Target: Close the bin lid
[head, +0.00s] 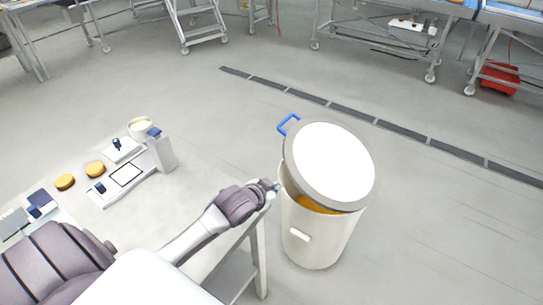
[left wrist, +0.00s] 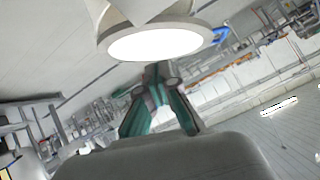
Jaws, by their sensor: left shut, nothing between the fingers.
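The white bin (head: 312,238) stands on the floor to the right of the table. Its lid (head: 330,163), a grey ring with a white round middle, is tilted over the bin's top, with an orange-brown interior showing under its near edge. A blue handle (head: 288,125) sticks out at the lid's far left. My left gripper (head: 276,187) is shut and empty at the left side of the bin, near the lid's edge. In the left wrist view its teal fingers (left wrist: 157,80) come together just below the lid (left wrist: 152,42); whether they touch it I cannot tell.
The table (head: 215,165) at the left holds a weighing device (head: 160,150), a white cup (head: 140,128) and two orange-brown round pieces (head: 95,169). Wheeled metal carts and a red crate (head: 499,78) stand at the back. The floor around the bin is clear.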

